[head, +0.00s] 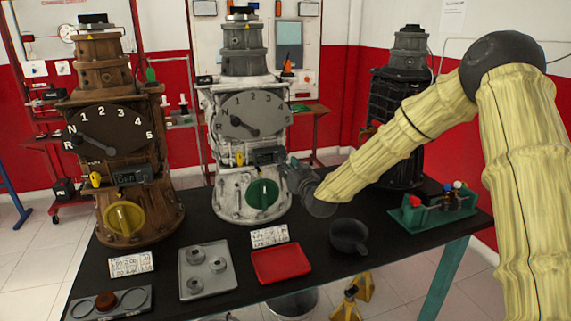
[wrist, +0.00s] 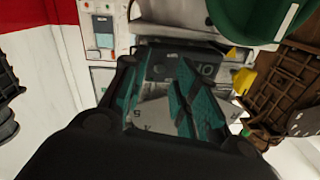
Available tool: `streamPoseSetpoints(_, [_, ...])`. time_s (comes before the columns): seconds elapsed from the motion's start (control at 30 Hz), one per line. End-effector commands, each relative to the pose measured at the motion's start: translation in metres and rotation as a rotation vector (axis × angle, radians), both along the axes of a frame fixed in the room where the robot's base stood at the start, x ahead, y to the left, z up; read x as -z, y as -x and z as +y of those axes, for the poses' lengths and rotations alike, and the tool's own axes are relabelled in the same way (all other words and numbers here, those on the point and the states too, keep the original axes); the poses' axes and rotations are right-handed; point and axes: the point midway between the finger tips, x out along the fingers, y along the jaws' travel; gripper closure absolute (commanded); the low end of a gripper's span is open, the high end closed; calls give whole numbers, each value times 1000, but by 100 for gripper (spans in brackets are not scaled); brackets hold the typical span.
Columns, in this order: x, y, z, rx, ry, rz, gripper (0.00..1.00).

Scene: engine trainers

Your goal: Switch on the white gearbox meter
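The white gearbox (head: 215,150) stands upright in the middle of the table, with a dark numbered dial on its front. Below the dial is its dark box-shaped meter (head: 268,155), whose display I cannot read in the head view. A green knob (head: 262,194) is below the meter and a small yellow part (head: 239,158) to its left. My gripper (head: 287,168) is just right of the meter. In the wrist view the picture is turned over; the meter (wrist: 168,62) lies beyond my teal fingers (wrist: 157,78), which are apart and empty. Contact is unclear.
A brown gearbox (head: 65,110) with its own meter (head: 132,175) stands left, a black one (head: 386,98) right. On the table (head: 215,303) are a grey tray (head: 188,290), a red tray (head: 281,264), a dark pan (head: 348,236) and a green rack (head: 432,216).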

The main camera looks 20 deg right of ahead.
Motion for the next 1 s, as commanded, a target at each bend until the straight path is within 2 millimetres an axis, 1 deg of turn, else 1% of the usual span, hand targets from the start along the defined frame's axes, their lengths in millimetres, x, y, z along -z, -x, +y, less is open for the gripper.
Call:
streamPoseSetpoints(0.1, [0,-10,1,0,1,-1,71])
streamPoseSetpoints(0.2, [0,-14,3,-1,0,1,71])
streamPoseSetpoints(0.5, [1,-16,4,-3,0,0,71])
streamPoseSetpoints(0.57, [0,-16,4,-3,0,0,80])
streamPoseSetpoints(0.6, [0,-16,4,-3,0,0,87])
streamPoseSetpoints(0.67, [0,-16,4,-3,0,0,98])
streamPoseSetpoints(0.7, [0,-16,4,-3,0,0,100])
streamPoseSetpoints(1.0, [0,-16,4,-3,1,6,100])
